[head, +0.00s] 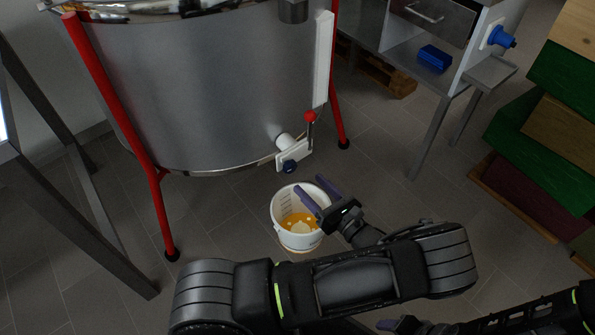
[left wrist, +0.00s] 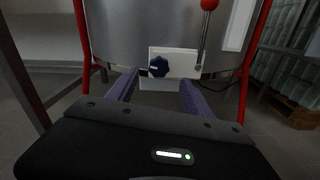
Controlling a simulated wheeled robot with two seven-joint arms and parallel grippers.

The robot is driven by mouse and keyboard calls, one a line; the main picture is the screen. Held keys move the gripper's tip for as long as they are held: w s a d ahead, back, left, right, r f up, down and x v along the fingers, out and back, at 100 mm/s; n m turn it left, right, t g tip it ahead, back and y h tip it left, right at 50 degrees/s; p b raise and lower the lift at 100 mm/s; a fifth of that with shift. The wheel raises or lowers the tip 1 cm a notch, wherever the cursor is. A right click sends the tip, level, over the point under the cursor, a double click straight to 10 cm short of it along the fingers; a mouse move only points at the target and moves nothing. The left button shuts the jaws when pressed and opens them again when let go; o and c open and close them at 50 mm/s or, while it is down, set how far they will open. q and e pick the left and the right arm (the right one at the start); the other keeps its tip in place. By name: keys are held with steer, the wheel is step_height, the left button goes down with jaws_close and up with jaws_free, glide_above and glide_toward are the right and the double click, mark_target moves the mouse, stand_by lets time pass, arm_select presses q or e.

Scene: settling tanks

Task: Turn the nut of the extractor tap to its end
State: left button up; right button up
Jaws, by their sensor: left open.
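The extractor tap (head: 296,153) is a pale plate on a short spout low on the steel drum. A lever with a red ball (head: 310,116) rises at the plate's right. My left gripper (head: 317,193) is open and empty, its purple fingers pointing at the tap from below and in front, apart from the nut. My right gripper (head: 388,325) shows only partly at the bottom edge; its opening cannot be made out.
A white bucket (head: 284,236) with orange-yellow content stands on the floor under the tap, below my left gripper. The steel drum (head: 215,100) stands on red legs (head: 158,205). A bench (head: 450,80) and stacked coloured boxes (head: 540,135) stand at the right. Floor between is clear.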

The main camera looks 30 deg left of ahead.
mark_target(292, 168)
arm_select(q)
steer(key=b+x, duration=0.1)
steer(key=x, duration=0.6)
steer(key=shift+a, duration=0.2)
jaws_close()
stand_by(0.5)
